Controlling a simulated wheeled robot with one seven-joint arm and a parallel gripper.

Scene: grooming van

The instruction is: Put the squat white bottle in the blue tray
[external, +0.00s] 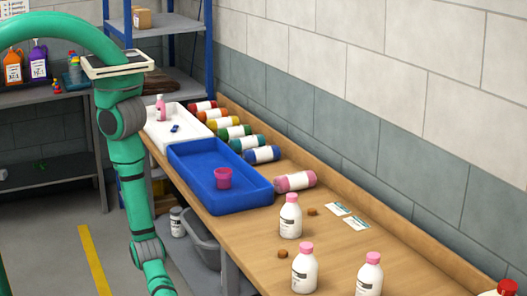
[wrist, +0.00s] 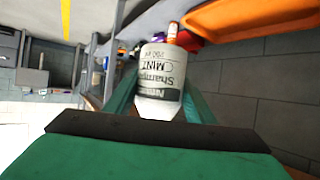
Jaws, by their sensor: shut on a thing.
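My gripper (wrist: 158,98) is shut on a white bottle (wrist: 160,72) in the wrist view. Its green fingers are on either side of the bottle. The label is pale with dark print, reading upside down, with "MINT" and "Shampoo" on it. The bottle narrows toward my palm, and its cap is hidden. The external view shows my green arm at the left, running down out of the frame; the gripper and held bottle are not seen there. The blue tray (external: 200,197) lies on the wooden bench, with a pink cup (external: 223,178) inside.
White bottles with pink caps (external: 291,218) (external: 305,270) (external: 370,276) stand on the bench (external: 250,245). A pink bottle (external: 295,181) lies beside the tray, near a row of coloured bottles lying down. A white tray (external: 168,137) is behind. Much of the blue tray's floor is clear.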

